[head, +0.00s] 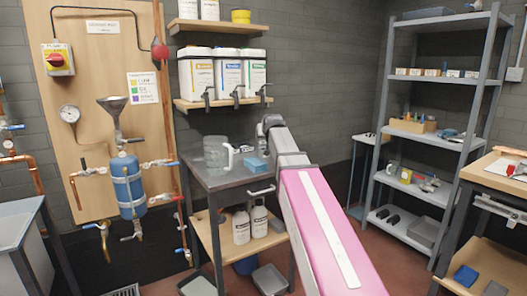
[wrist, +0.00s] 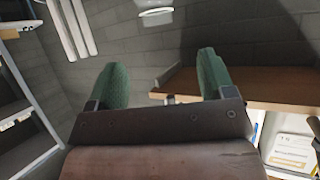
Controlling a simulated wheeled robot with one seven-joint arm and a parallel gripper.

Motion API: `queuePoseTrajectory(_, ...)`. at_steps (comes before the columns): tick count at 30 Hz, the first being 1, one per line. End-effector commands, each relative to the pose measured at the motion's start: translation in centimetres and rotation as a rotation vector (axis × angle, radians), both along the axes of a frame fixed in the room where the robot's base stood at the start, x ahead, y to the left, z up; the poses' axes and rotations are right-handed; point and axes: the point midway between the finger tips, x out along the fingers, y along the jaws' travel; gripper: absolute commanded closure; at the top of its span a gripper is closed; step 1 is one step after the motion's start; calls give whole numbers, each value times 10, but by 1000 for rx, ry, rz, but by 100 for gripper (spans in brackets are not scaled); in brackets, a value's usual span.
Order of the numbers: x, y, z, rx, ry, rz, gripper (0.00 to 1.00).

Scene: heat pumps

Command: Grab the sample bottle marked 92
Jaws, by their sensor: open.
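My gripper (wrist: 163,62) is open and empty in the wrist view, its two green fingers spread apart in front of the grey brick wall. In the head view my pink arm reaches up past the grey worktable, and the fingers cannot be made out. I cannot read the number 92 on anything. Two white bottles (head: 241,226) (head: 259,219) stand on the worktable's lower wooden shelf, their labels too small to read. Whether either is the sample bottle, I cannot tell.
The worktable (head: 225,180) bears a clear jug (head: 216,152) and a blue box (head: 256,168). Wall shelves above hold large white containers (head: 227,75), with dispensers at the shelf edge. A grey rack (head: 425,138) stands right. A wooden shelf (wrist: 255,93) lies close to my right finger.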

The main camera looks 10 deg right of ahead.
Motion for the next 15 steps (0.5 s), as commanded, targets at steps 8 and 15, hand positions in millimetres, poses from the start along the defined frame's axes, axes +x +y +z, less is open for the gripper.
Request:
queuePoseTrajectory(8, 36, 0, -19, 0, 2, 0, 24)
queuePoseTrajectory(15, 50, -2, -26, 0, 1, 0, 24)
